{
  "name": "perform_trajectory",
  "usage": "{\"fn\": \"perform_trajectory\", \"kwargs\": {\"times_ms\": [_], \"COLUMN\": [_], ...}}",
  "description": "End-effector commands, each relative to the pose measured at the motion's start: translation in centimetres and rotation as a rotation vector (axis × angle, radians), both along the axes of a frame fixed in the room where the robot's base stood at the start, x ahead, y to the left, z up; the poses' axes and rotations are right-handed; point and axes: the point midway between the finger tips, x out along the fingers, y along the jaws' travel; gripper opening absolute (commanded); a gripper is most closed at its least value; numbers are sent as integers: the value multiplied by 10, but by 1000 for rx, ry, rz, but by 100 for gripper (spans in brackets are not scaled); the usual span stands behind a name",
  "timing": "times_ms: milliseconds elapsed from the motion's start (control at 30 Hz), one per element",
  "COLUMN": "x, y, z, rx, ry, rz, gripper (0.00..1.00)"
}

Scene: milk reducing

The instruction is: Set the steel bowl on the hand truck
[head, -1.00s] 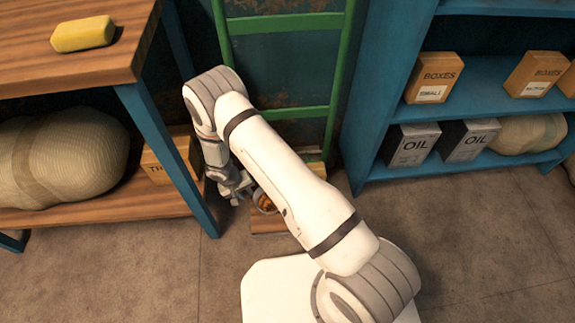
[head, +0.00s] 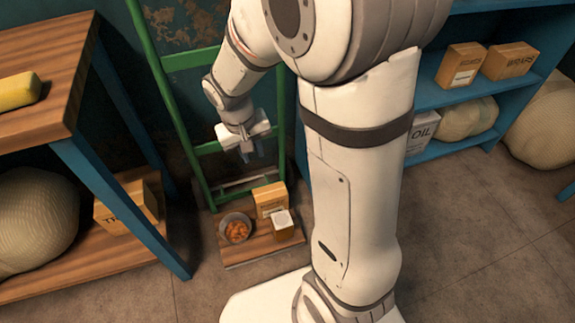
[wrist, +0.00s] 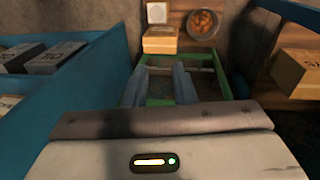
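The steel bowl (head: 237,229) holds orange-brown contents. It sits upright on the wooden base board (head: 240,256) of the green hand truck (head: 170,105), at the board's left side. In the wrist view the bowl (wrist: 203,25) is at the top, right of centre. My gripper (head: 252,154) is above and behind the bowl, in front of the hand truck's frame, clear of the bowl. In the wrist view its two blue-grey fingers (wrist: 160,84) stand apart with nothing between them.
A cardboard box (head: 268,199) and a smaller box with a white top (head: 283,226) stand on the board right of the bowl. A wooden workbench (head: 60,100) is at left, a blue shelf (head: 440,95) at right. The floor in front is partly open.

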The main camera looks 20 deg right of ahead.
Motion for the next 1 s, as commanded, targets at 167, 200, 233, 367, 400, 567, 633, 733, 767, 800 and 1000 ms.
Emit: {"fn": "perform_trajectory", "kwargs": {"times_ms": [167,200,233,367,400,567,633,733,767,800,1000], "x": [-57,-69,-78,-109,-116,-131,-133,-133,-133,-132,-129], "y": [-25,-28,-31,-36,-37,-42,-42,-41,-41,-41,-38], "z": [45,51,56,68,70,74,74,74,74,74,92], "rx": [62,75,84,120,128,146,148,148,148,148,142], "ry": [-23,-27,-30,-43,-47,-52,-53,-53,-53,-53,-62], "rz": [-21,-21,-23,-20,-18,-17,-15,-14,-14,-14,15], "gripper": [24,24,24,24,24,24,24,24,24,24,24]}}
